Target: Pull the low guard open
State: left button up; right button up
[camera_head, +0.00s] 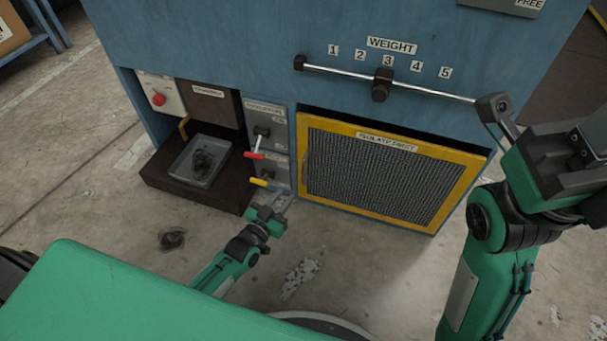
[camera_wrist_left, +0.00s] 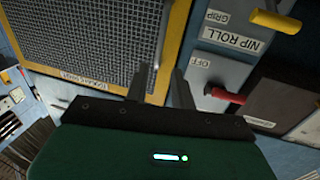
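The low guard (camera_head: 385,178) is a yellow-framed dark mesh panel low on the blue machine, with a label along its top. It looks shut or nearly so; a dark gap shows above its top edge. In the left wrist view the guard (camera_wrist_left: 90,45) fills the upper left. My left gripper (camera_head: 272,214) is low by the guard's left side. In the left wrist view its two fingers (camera_wrist_left: 160,85) stand apart near the guard's yellow frame edge; I cannot tell whether they touch it. My right arm's end (camera_head: 575,165) is at the right, its fingers unclear.
Red (camera_head: 254,155) and yellow (camera_head: 258,182) lever handles stick out left of the guard, close above my left gripper. A grey tray (camera_head: 178,168) sits on a dark ledge. A weight slider (camera_head: 383,85) is above the guard. The floor in front is open, with debris.

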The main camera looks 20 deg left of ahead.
aim_at(303, 172)
pick_arm(q)
jog(key=shift+b+x, duration=2.65)
jog(key=shift+x, duration=3.25)
jog(key=shift+c, duration=0.5)
grip_shut()
